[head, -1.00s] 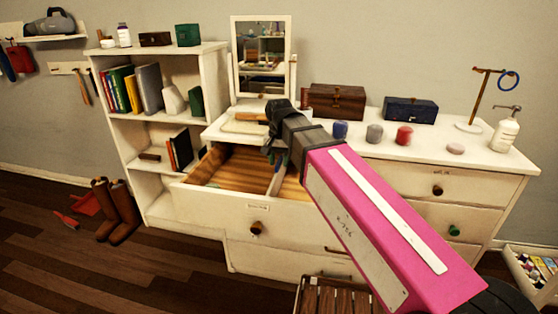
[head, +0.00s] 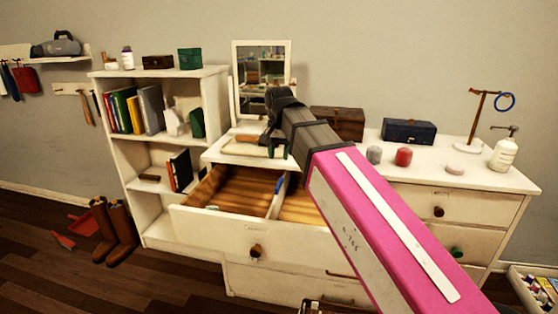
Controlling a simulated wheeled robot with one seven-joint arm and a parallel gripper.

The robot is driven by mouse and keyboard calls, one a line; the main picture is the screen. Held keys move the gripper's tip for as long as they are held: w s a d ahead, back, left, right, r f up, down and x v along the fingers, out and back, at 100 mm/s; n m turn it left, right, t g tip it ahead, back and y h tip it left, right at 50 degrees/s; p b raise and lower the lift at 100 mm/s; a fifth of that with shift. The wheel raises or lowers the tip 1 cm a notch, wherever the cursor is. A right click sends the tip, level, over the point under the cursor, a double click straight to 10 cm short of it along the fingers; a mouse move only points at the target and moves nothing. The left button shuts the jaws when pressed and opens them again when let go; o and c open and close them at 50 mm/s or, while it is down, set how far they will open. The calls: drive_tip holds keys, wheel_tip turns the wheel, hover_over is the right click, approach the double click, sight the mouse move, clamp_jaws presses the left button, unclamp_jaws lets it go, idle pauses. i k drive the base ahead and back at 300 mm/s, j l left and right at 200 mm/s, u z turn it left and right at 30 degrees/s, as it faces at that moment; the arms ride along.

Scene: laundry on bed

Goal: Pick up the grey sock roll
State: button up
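The grey sock roll (head: 374,155) stands on the white dresser top (head: 428,168), just right of my pink arm. A red roll (head: 403,157) stands close to its right. My gripper (head: 277,146) is well to the left of the grey roll, above the open top drawer and near the mirror's base. Its fingers point down and are small and dark, so I cannot tell whether they are open or shut. I see nothing clearly held in them.
The open drawer (head: 225,223) has a divider and a small blue item (head: 279,184). A brown box (head: 338,122) and blue box (head: 408,131) stand behind the rolls. A pale disc (head: 454,169), a pump bottle (head: 504,153) and a ring stand (head: 476,120) are to the right.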

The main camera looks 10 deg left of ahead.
sight(374, 153)
drive_tip(key=k+l, duration=1.2)
drive_tip(key=l, duration=0.15)
